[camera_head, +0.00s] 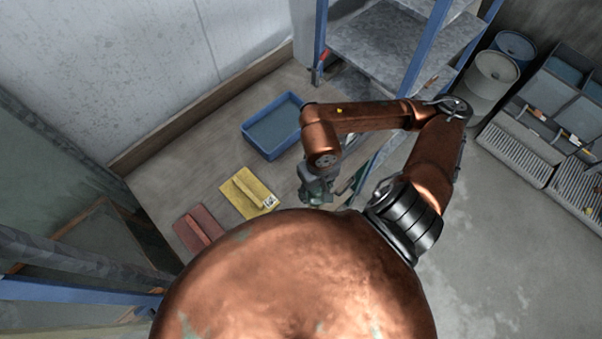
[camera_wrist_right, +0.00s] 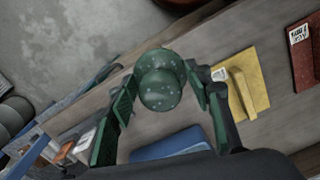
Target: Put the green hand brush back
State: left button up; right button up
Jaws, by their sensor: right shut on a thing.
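My right gripper (camera_head: 318,191) hangs over the right part of the wooden bench, to the right of the yellow float and just below the blue tray in the head view. In the right wrist view its two fingers are shut on a green, rounded, speckled piece (camera_wrist_right: 160,82), which I take to be the green hand brush. Only its knob-like end shows; the bristles are hidden. In the head view the brush cannot be made out clearly against the gripper. My left gripper is not in view.
On the bench (camera_head: 165,175) lie a blue tray (camera_head: 258,149), a yellow float (camera_head: 263,190) and a red float (camera_head: 198,229). A blue-framed metal shelf (camera_head: 375,42) stands behind. Drums (camera_head: 492,74) and grey bins (camera_head: 520,148) stand at the right; floor between is clear.

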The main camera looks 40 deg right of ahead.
jog(key=shift+w+d+f+b, duration=0.3)
jog(key=shift+w+f+b, duration=0.55)
jog(key=shift+b, duration=0.35)
jog(key=w+d+f+p, duration=0.1)
jog(key=w+f, duration=0.2)
jog(key=w+d+f+p, duration=0.1)
jog(key=w+f+p, duration=0.1)
jog(key=w+f, duration=0.2)
jog(key=w+d+f+p, duration=0.2)
jog(key=w+f, duration=0.2)
jog(key=shift+f, duration=0.15)
jog(key=shift+f, duration=0.1)
jog(key=shift+f, duration=0.1)
jog(key=o, duration=1.1)
